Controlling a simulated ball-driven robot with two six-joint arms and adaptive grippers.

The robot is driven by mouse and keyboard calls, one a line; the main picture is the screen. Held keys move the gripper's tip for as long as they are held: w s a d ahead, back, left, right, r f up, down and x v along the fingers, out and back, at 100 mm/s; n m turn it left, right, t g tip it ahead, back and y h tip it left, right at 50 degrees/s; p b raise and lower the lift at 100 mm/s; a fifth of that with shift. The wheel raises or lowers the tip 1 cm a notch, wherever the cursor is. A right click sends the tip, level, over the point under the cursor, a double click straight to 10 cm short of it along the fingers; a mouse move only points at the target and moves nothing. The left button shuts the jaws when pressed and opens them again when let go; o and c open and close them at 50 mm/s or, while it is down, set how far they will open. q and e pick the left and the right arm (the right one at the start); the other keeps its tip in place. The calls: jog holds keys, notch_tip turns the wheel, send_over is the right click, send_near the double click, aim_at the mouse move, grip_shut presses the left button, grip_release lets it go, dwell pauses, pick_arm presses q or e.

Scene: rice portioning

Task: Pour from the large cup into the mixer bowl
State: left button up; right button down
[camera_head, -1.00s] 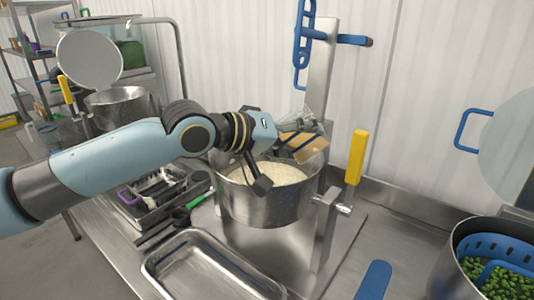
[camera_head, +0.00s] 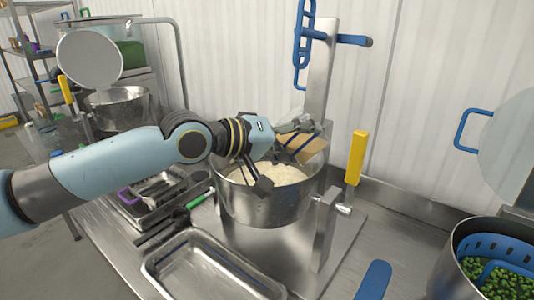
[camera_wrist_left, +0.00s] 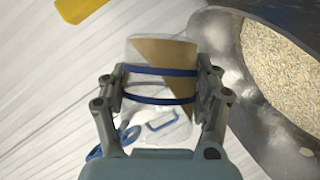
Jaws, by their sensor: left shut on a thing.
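The large cup (camera_head: 301,147) is clear with dark blue bands and holds something tan-brown. My left gripper (camera_wrist_left: 162,86) is shut around its sides. In the head view the cup is tilted above the back right part of the mixer bowl (camera_head: 262,207). In the left wrist view the brown contents (camera_wrist_left: 165,52) lie slanted toward one end of the cup. No stream out of the cup can be made out. The steel mixer bowl holds pale grains (camera_head: 275,174), also seen beside the cup in the wrist view (camera_wrist_left: 280,70). My right gripper is not in view.
The mixer's steel column (camera_head: 318,75) and yellow-handled lever (camera_head: 357,158) stand close to the cup and bowl. An empty steel tray (camera_head: 205,262) lies in front. A pot with green pieces (camera_head: 500,280) stands at the right. A tray with utensils (camera_head: 160,190) is at the left.

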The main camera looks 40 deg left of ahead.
pick_arm(q)
jog(key=shift+a+r+n+h, duration=0.1)
jog(key=shift+r+n+h, duration=0.1)
jog(key=shift+n+h, duration=0.15)
dwell(0.4)
jog(key=shift+r+n+t+b, duration=0.2)
jog(key=shift+n+t+b, duration=0.15)
jog(key=shift+t+b, duration=0.1)
jog(key=shift+b, duration=0.3)
jog(key=shift+a+f+n+h+b, duration=0.15)
jog(key=shift+f+n+h+b, duration=0.35)
jog(key=shift+b, duration=0.6)
jog(key=shift+s+a+f+n+t+b, duration=0.15)
jog(key=shift+a+n+t+b, duration=0.3)
jog(key=shift+a+n+b, duration=0.65)
dwell(0.4)
jog(key=shift+a+r+n+t+h+b, duration=0.1)
jog(key=shift+r+n+t+h+b, duration=0.45)
jog(key=shift+b, duration=1)
dwell(0.4)
